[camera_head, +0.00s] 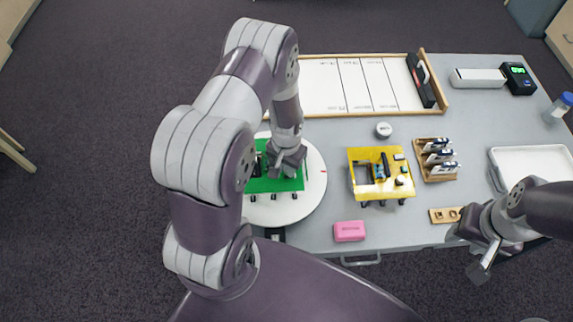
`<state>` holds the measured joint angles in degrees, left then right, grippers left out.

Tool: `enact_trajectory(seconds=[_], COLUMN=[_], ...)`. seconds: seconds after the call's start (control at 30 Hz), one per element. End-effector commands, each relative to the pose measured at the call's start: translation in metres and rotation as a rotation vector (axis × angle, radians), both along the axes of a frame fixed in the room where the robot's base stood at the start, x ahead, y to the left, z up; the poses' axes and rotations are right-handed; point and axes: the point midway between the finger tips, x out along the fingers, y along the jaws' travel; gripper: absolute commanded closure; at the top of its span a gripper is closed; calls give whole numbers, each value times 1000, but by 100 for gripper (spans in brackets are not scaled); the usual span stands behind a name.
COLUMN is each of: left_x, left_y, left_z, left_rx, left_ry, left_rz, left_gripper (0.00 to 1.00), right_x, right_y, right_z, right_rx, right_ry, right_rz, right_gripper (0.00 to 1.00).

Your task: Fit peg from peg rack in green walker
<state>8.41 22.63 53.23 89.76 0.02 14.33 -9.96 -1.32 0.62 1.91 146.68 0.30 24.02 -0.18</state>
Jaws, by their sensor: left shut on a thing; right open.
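The green walker (274,185), a flat green board on small dark legs, stands on a round white turntable (309,202) at the left of the table. My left gripper (287,167) is directly over the board's right part, pointing down. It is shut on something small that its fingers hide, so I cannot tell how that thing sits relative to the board. A small wooden block with holes (437,216), perhaps the peg rack, lies at the table's front right, partly behind my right gripper. My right gripper (479,262) is open and empty off the front edge.
A yellow walker (356,157) stands mid-table, with a pink block (349,231) in front. A wooden holder (444,178) carries several blue-and-white items. A white tray (540,151) is at right. A white round item (383,130) and a whiteboard (323,85) lie behind.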

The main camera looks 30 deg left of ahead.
Motion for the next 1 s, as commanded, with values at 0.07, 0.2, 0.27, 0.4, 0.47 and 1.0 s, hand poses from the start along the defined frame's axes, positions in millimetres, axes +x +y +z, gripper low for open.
enact_trajectory(seconds=[0.07, 0.2, 0.27, 0.4, 0.47, 1.0], left_x=[0, 0, 0, 0, 0, 0], left_y=[0, 0, 0, 0, 0, 0], left_z=[-2, -5, -6, -6, -6, -11], left_rx=[0, 0, 0, 0, 0, 0], left_ry=[0, 0, 0, 0, 0, 1], left_rz=[0, 0, 0, 0, 0, 0], left_gripper=[100, 100, 100, 100, 100, 100], right_x=[0, 0, 0, 0, 0, 0], right_y=[0, 0, 0, 0, 0, 0], right_z=[-2, -4, -4, -4, -4, -6], right_rx=[0, 0, 0, 0, 0, 0], right_ry=[0, 0, 0, 0, 0, 0], right_rz=[0, 0, 0, 0, 0, 0], right_gripper=[57, 57, 57, 57, 57, 57])
